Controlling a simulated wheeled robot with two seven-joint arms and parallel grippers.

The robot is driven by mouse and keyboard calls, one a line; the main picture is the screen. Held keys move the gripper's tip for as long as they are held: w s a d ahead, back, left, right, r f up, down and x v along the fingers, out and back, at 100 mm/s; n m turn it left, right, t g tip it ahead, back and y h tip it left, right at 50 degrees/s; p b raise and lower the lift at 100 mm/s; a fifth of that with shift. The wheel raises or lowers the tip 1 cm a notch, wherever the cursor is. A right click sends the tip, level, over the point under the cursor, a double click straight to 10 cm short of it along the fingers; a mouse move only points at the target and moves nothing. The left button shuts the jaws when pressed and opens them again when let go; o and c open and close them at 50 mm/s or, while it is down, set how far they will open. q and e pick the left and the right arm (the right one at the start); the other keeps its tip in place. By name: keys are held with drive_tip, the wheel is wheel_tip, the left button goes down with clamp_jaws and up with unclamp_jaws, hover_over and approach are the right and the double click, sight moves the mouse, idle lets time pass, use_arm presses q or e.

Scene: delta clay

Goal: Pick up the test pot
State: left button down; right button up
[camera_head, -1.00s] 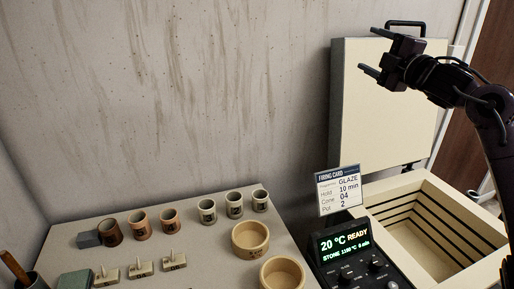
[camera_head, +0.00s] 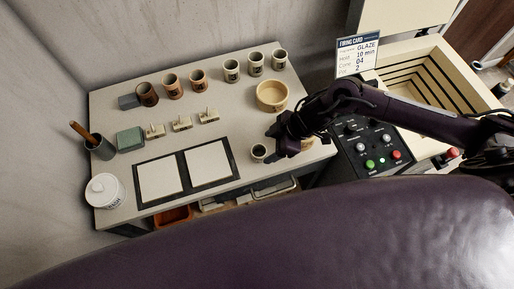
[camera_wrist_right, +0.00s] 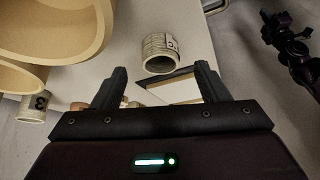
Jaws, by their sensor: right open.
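A small pale pot with dark markings (camera_head: 258,152) stands on the table in the head view, just left of my right gripper (camera_head: 270,146). I cannot tell whether this is the test pot. The right wrist view shows it (camera_wrist_right: 158,47) ahead, between and beyond the open fingers (camera_wrist_right: 162,66), with nothing held. Three similar marked pots (camera_head: 256,64) stand in a row at the table's back. My left gripper is outside the head view; a dark gripper, likely it, shows in the right wrist view (camera_wrist_right: 285,35), its jaws unclear.
A yellowish bowl (camera_head: 271,95) stands behind my right gripper; another is mostly hidden by the arm. Two pale tiles (camera_head: 207,164) lie on a dark frame left of the pot. The control panel (camera_head: 372,150) and open kiln (camera_head: 440,75) are at right.

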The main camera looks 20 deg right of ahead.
sight(259, 155)
drive_tip(key=x, duration=0.1)
drive_tip(key=p+x, duration=0.1)
drive_tip(key=x, duration=0.2)
drive_tip(key=shift+w+a, duration=0.2)
drive_tip(key=shift+a, duration=0.35)
drive_tip(key=shift+w+a+f, duration=0.1)
drive_tip(key=shift+a+f, duration=0.1)
drive_tip(key=shift+f, duration=0.35)
drive_tip(key=c, duration=1.1)
